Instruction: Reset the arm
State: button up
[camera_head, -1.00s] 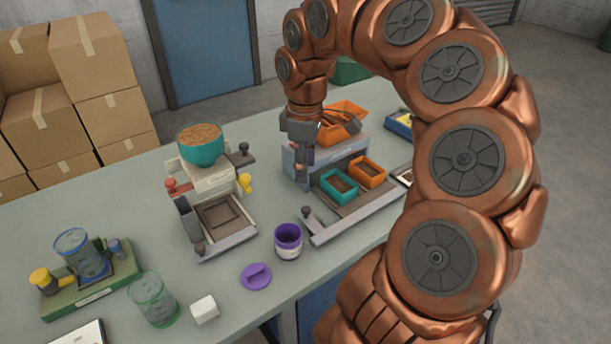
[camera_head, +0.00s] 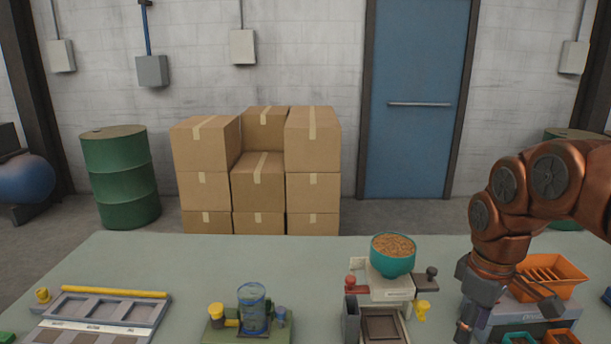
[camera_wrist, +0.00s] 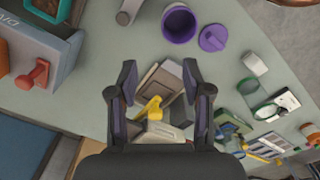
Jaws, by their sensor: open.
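My copper arm is at the right of the head view, bent downward. My gripper (camera_head: 470,318) hangs over the table beside the machine with the orange hopper. In the wrist view my gripper (camera_wrist: 158,100) is open, its two dark fingers apart with nothing held between them. Below and beyond the fingers is the filler machine (camera_wrist: 165,85) with a yellow handle (camera_wrist: 150,108). In the head view this filler (camera_head: 390,290) carries a teal bowl (camera_head: 393,262) of brown grains and stands left of my gripper.
The orange hopper (camera_head: 545,275) is close on the gripper's right. A purple cup (camera_wrist: 180,24) and purple lid (camera_wrist: 213,38) show in the wrist view. A green-based station with a blue jar (camera_head: 252,310) and a grey tray (camera_head: 95,312) stand left. The table's back left is bare (camera_head: 180,262).

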jog(key=s+a+f+m+g+p, duration=0.1)
jog(key=s+a+f+m, duration=0.2)
jog(key=s+a, duration=0.4)
jog(key=s+a+f+m+p, duration=0.1)
jog(key=s+a+f+m, duration=0.2)
jog(key=s+a, duration=0.3)
jog(key=s, duration=0.5)
jog(key=shift+a+g, duration=0.35)
jog(key=shift+g, duration=0.05)
jog(key=shift+d+m, duration=0.1)
jog(key=shift+m, duration=0.2)
